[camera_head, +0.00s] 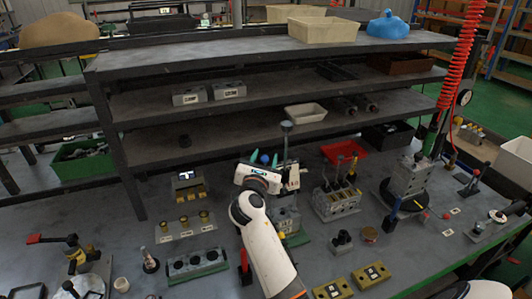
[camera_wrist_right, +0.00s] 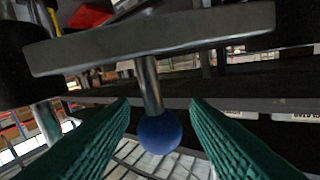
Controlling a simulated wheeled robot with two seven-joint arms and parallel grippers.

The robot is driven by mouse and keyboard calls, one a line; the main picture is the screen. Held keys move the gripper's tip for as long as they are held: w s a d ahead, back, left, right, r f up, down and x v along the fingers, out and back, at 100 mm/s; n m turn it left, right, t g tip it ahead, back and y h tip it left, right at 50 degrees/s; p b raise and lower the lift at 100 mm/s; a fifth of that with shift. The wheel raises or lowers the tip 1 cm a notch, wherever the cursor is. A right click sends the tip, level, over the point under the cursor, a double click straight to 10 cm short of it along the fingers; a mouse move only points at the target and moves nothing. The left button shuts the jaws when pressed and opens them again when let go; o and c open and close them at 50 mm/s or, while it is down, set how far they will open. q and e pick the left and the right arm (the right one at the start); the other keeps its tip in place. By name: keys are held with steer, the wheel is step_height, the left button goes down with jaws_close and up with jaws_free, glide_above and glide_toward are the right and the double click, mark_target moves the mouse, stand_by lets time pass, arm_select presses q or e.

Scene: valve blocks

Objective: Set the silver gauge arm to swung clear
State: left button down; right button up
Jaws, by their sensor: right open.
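The silver gauge arm (camera_wrist_right: 150,38) crosses the top of the right wrist view as a flat grey bar. A short metal stem hangs from it and ends in a blue ball knob (camera_wrist_right: 160,132). My right gripper (camera_wrist_right: 160,118) is open, with its green-padded fingers on either side of the knob and visible gaps between. In the head view, the right gripper (camera_head: 266,163) is at the middle of the bench, over a grey valve block (camera_head: 286,218). The knob shows there as a small blue spot (camera_head: 264,158); my gripper hides much of the arm. My left gripper is not in view.
A lever block (camera_head: 337,203) stands just right of my gripper, and a taller grey block (camera_head: 410,177) is further right. A red tray (camera_head: 344,151) lies behind. Shelves (camera_head: 230,133) rise at the back. A three-hole block (camera_head: 196,264) sits at front left.

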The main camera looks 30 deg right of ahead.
steer(key=shift+x, duration=0.95)
jaws_close()
steer(key=shift+w+d, duration=0.1)
